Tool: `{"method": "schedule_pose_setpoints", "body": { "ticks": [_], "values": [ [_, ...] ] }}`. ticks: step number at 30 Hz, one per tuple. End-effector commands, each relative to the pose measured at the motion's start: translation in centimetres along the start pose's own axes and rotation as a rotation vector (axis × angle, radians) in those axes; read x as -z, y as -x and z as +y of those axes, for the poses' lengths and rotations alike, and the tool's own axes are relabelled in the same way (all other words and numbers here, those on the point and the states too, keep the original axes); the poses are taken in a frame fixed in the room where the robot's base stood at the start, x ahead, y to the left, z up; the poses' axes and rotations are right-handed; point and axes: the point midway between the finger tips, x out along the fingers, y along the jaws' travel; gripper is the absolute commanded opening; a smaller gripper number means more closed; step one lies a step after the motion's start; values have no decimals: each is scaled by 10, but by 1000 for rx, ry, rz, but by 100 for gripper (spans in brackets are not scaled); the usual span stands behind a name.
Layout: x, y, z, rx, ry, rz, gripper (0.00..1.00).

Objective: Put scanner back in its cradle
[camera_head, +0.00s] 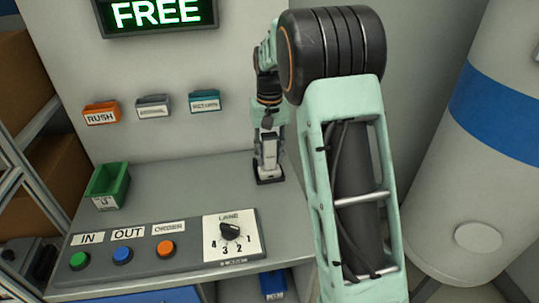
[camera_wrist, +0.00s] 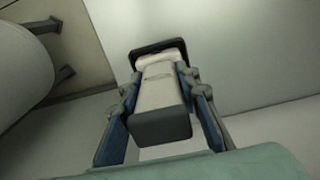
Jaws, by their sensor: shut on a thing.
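The scanner (camera_head: 269,153) is a light grey upright block near the back right of the bench. In the wrist view the scanner (camera_wrist: 160,92) sits between the two fingers and has a dark near end. My gripper (camera_head: 268,140) is shut on it; in the wrist view the fingers (camera_wrist: 160,108) lie along both sides. A dark base, which looks like the cradle (camera_head: 270,180), is at the scanner's lower end on the bench. A dark rim (camera_wrist: 158,46) shows at the far end in the wrist view. I cannot tell whether the scanner is fully seated.
The bench (camera_head: 180,180) is clear between the green bin (camera_head: 108,186) and the scanner. A control panel (camera_head: 165,245) with buttons and a lane knob (camera_head: 230,231) is at the front. Label holders, including RUSH (camera_head: 101,113), are on the wall. A large white cylinder (camera_head: 480,180) stands right.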

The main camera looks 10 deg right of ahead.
Motion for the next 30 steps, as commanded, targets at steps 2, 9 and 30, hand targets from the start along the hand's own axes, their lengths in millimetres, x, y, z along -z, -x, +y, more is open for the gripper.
{"method": "schedule_pose_setpoints", "body": {
  "ticks": [2, 9, 30],
  "values": [
    [0, 1, 0, 0, 0, 1, 0],
    [0, -2, 0, 0, 0, -1, 44],
    [1, 62, 0, 1, -1, 5, 47]
  ]
}}
